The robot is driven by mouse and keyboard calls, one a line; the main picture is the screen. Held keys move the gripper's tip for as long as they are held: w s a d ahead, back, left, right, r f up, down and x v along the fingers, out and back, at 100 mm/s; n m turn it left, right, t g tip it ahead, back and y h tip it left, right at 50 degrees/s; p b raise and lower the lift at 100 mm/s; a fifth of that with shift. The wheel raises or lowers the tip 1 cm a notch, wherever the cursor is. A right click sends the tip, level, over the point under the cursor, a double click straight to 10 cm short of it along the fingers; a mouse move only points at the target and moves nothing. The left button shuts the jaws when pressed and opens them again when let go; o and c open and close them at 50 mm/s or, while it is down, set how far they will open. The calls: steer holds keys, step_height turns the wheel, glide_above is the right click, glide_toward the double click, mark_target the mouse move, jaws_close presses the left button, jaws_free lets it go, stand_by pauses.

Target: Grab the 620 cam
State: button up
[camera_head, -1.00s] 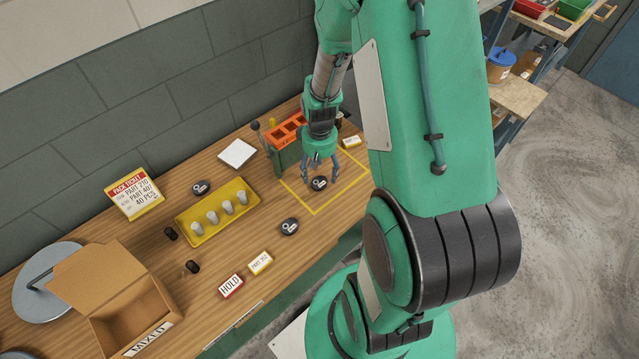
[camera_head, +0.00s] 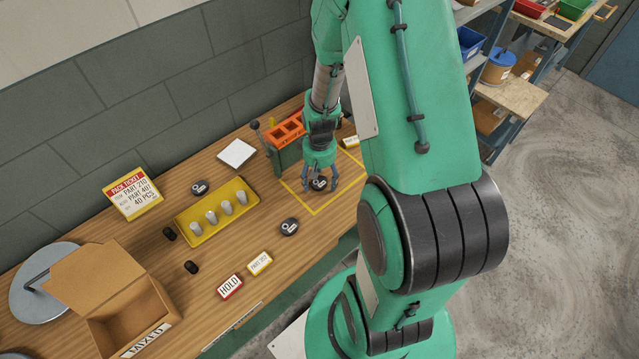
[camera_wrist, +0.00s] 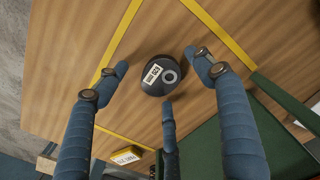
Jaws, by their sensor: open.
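A dark rounded cam (camera_head: 319,184) lies inside the yellow taped outline on the bench. In the wrist view this cam (camera_wrist: 154,84) shows a ring-shaped mark and a small white label, upside down, that seems to read 620. My gripper (camera_head: 320,188) is open above and around it, with its blue fingers spread. In the wrist view the fingers of my gripper (camera_wrist: 158,76) stand on different sides of the cam with gaps visible. Two similar cams lie elsewhere: one behind the yellow tray (camera_head: 200,187) and one in front of it (camera_head: 289,227). Their labels are too small to read.
The yellow tray (camera_head: 187,234) holds several grey pegs. A green stand with an orange top (camera_head: 286,133) is close behind my gripper. Near the front are a HOLD sign (camera_head: 230,286), a part card (camera_head: 260,264) and an open cardboard box (camera_head: 100,329).

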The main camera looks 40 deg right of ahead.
mark_target(320, 182)
stand_by(0.4)
steer(key=c, duration=1.6)
steer(key=shift+r, duration=0.1)
steer(key=shift+r, duration=0.85)
step_height(320, 182, up, 2)
steer(key=shift+s+r+p, duration=0.1)
steer(key=shift+p, duration=0.35)
steer(key=s+a, duration=0.2)
steer(key=s, duration=0.2)
steer(key=s+a, duration=0.2)
steer(key=s, duration=0.3)
steer(key=s+a+r+p, duration=0.1)
steer(key=s+a, duration=0.2)
steer(key=s, duration=0.2)
steer(key=shift+a, duration=0.1)
